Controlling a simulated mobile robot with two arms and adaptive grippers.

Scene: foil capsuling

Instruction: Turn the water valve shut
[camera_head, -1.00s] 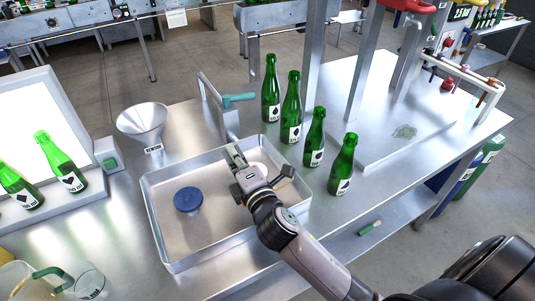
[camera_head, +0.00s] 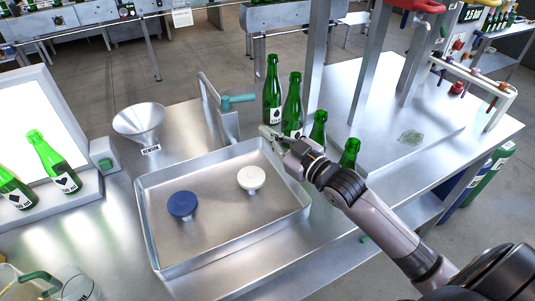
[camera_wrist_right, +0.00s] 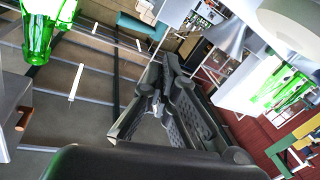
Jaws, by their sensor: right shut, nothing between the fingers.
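The water valve appears to be the teal lever handle (camera_head: 238,99) on a bent metal pipe (camera_head: 211,92) behind the tray. The lever points right in the head view. A teal piece (camera_wrist_right: 140,26), probably this handle, shows at the top of the right wrist view. My right gripper (camera_head: 267,133) is shut and empty, above the tray's back right corner. It is in front of the valve and a little right of it, apart from the handle. Its closed fingers (camera_wrist_right: 170,112) also show in the right wrist view. My left gripper is not in view.
Several green bottles (camera_head: 272,92) stand close beside my right gripper; my arm partly hides the nearer ones. A funnel (camera_head: 140,120) stands left of the valve.

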